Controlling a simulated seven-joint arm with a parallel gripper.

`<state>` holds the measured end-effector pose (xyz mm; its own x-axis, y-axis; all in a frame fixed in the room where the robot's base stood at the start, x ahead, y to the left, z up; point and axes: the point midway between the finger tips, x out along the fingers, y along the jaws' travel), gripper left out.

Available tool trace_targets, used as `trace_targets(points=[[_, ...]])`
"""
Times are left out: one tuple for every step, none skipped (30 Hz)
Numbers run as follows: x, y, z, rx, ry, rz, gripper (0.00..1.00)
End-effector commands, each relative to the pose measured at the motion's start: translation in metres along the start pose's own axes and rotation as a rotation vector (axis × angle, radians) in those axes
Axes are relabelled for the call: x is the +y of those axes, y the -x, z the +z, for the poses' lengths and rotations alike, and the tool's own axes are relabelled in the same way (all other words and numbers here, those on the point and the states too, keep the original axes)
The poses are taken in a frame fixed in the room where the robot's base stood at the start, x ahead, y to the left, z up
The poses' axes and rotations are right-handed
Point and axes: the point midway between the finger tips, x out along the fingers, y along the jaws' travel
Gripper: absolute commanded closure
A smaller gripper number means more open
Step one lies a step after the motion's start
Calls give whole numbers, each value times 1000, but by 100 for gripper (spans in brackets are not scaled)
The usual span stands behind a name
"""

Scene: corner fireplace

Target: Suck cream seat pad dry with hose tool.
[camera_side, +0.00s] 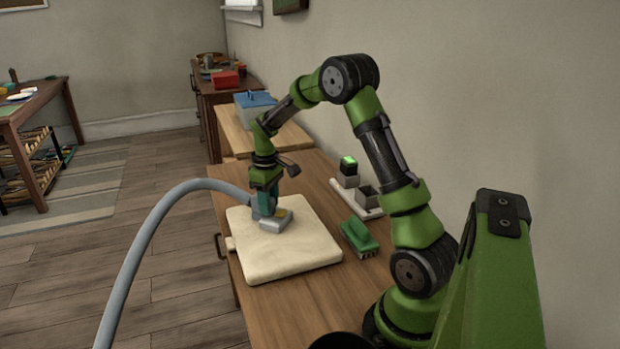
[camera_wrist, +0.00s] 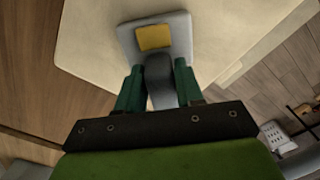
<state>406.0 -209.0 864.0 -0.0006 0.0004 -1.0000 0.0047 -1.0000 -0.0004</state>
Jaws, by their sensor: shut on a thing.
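The cream seat pad (camera_side: 285,258) lies flat on the wooden table; it also fills much of the wrist view (camera_wrist: 92,50). The hose tool (camera_side: 277,224) has a grey head with a yellow patch, and a thick grey hose runs from it. Its head shows in the wrist view (camera_wrist: 177,28) over the pad. My gripper (camera_side: 265,198) is shut on the tool's dark handle, with the green fingers on both sides of it in the wrist view (camera_wrist: 160,88). The head appears to rest on the pad's upper part; exact contact is hard to tell.
The grey hose (camera_side: 150,235) arches down to the left of the table. A green brush (camera_side: 359,238) lies right of the pad. A pale holder (camera_side: 362,203) with a dark block and a green-topped block stands behind it. A blue-lidded box (camera_side: 254,107) is farther back.

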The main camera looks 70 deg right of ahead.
Motion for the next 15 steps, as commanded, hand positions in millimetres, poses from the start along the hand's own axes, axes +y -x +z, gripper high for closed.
trace_targets(points=[[2, -1, -1, -1, 0, 0, 92], [2, -1, -1, -2, 0, 0, 92], [3, -1, -2, -1, 0, 1, 92], [4, -1, -3, -1, 0, 1, 92], [5, -1, -4, -1, 0, 1, 92], [6, -1, -4, 0, 0, 1, 92], [6, -1, -5, 0, 1, 1, 92], [7, -1, -6, -1, 1, 1, 92], [8, -1, -6, -1, 1, 1, 92], [8, -1, -7, -1, 1, 1, 92], [9, -1, -8, -1, 1, 1, 92], [10, -1, -9, -1, 1, 1, 92], [10, -1, -9, -1, 1, 1, 92], [11, -1, -10, -1, 0, 1, 92], [12, -1, -11, -2, 0, 1, 92]])
